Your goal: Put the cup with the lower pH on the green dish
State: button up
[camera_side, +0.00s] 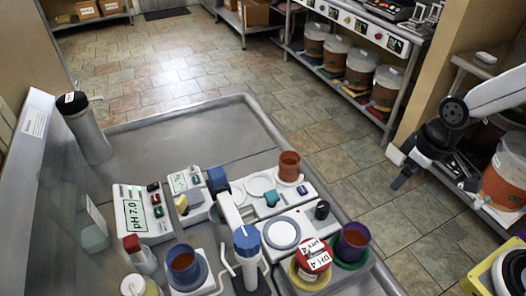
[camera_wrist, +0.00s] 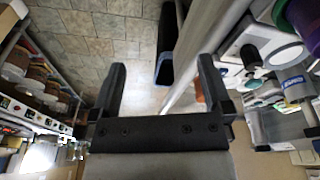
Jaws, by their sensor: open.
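A blue cup with red-brown liquid (camera_side: 183,262) stands on a blue-grey saucer at the front left. A purple cup with dark red liquid (camera_side: 354,239) stands on the green dish (camera_side: 352,265) at the front right. A smaller orange-brown cup (camera_side: 289,166) stands at the back of the white station. A meter (camera_side: 143,213) reads pH 7.0; a second meter's display (camera_side: 180,183) is too small to read. My gripper (camera_side: 399,178) is open and empty, right of the bench and apart from the cups; its fingers show in the wrist view (camera_wrist: 162,68).
A blue-capped probe stand (camera_side: 247,240) rises between the cups. A tall steel flask (camera_side: 85,128) stands at the back left. The back of the metal bench (camera_side: 190,135) is clear. Shelves with buckets stand behind.

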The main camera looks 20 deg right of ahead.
jog(key=d+m, duration=0.1)
jog(key=d+f+m, duration=0.1)
jog(key=m, duration=0.1)
jog(key=shift+d+m, duration=0.2)
jog(key=shift+m, duration=0.1)
dwell(1.1)
